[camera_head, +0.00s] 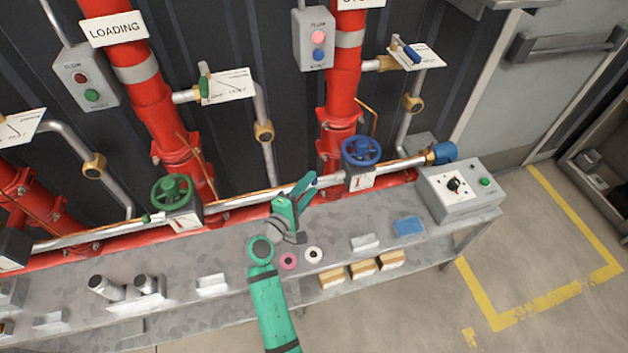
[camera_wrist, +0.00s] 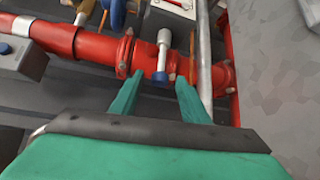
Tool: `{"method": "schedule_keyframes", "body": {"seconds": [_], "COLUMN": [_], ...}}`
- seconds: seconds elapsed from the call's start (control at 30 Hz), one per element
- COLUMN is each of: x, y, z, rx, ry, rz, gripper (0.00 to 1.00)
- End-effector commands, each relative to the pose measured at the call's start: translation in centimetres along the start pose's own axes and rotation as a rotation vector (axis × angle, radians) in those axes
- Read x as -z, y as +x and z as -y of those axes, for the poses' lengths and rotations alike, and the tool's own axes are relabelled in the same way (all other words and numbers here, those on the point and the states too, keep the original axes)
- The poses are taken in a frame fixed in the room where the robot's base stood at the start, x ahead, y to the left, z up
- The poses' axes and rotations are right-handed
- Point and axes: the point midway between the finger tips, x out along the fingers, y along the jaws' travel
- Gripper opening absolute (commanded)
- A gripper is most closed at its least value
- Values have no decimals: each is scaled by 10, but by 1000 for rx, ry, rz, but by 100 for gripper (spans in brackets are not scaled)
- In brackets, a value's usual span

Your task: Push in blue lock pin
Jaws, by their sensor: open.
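The blue lock pin (camera_wrist: 159,77) shows in the wrist view as a blue tip at the end of a pale grey cylinder (camera_wrist: 163,45), in front of a red pipe. My gripper (camera_wrist: 160,88) is open, with one green finger on each side of the blue tip in the picture and a gap to each. I cannot tell how far the tip is from the fingers in depth. In the head view my gripper (camera_head: 302,192) is just left of the blue handwheel (camera_head: 361,151) and its white plate (camera_head: 361,181). There the gripper partly hides the pin area.
A green handwheel (camera_head: 172,191) sits further left on the same horizontal pipe line. A grey control box (camera_head: 460,190) stands at the right end of the bench. Pink and white rings (camera_head: 288,261), a blue block (camera_head: 409,227) and wooden blocks (camera_head: 362,268) lie near my arm.

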Motion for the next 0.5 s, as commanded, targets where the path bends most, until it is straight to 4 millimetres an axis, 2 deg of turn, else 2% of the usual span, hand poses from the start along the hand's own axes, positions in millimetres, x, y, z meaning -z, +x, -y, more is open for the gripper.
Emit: {"method": "schedule_keyframes", "body": {"seconds": [0.2, 0.5], "x": [1, 1], "y": [26, 33], "z": [0, 0], "rx": [1, 0], "ry": [0, 1], "rz": [-2, -2], "gripper": [42, 42]}}
